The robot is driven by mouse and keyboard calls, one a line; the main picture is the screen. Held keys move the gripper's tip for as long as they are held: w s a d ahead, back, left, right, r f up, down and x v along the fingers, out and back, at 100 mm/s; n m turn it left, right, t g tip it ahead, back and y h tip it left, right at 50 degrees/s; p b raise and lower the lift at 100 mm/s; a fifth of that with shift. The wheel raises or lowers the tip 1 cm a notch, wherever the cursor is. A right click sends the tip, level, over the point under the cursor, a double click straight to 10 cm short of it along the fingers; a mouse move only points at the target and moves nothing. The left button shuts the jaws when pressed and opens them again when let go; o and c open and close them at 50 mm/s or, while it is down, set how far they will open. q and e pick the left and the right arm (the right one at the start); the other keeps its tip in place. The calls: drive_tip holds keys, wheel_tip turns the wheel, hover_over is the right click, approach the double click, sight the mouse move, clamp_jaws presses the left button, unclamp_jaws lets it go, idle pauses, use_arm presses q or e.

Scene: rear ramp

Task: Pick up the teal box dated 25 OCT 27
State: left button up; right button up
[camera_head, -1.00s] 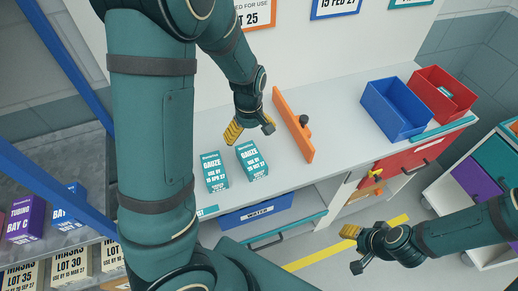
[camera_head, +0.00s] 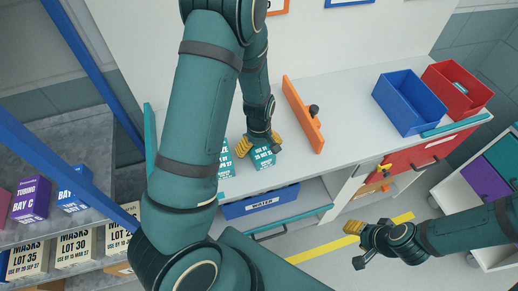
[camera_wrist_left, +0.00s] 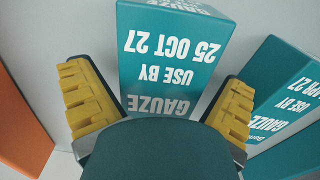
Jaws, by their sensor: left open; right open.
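The teal gauze box dated 25 OCT 27 (camera_head: 264,159) stands on the white counter. In the left wrist view its printed face (camera_wrist_left: 172,60) appears upside down. My left gripper (camera_head: 262,145) is open at this box, with its yellow fingers on either side of it; I cannot tell whether they touch it. A second teal gauze box (camera_head: 226,160) stands to its left, partly hidden by my left arm. It also shows at the right of the left wrist view (camera_wrist_left: 290,95), with its date ending in 27. My right gripper (camera_head: 357,245) is open and empty, in front of the counter.
A blue bin (camera_head: 405,105) and a red bin (camera_head: 455,90) sit further right. A shelf with boxes (camera_head: 75,190) is at left. The counter between divider and blue bin is clear.

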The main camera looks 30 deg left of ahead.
use_arm(q)
drive_tip(key=shift+f, duration=0.45)
drive_tip(key=c, duration=1.2)
drive_tip(key=shift+r, duration=0.1)
drive_tip(key=shift+c, duration=0.2)
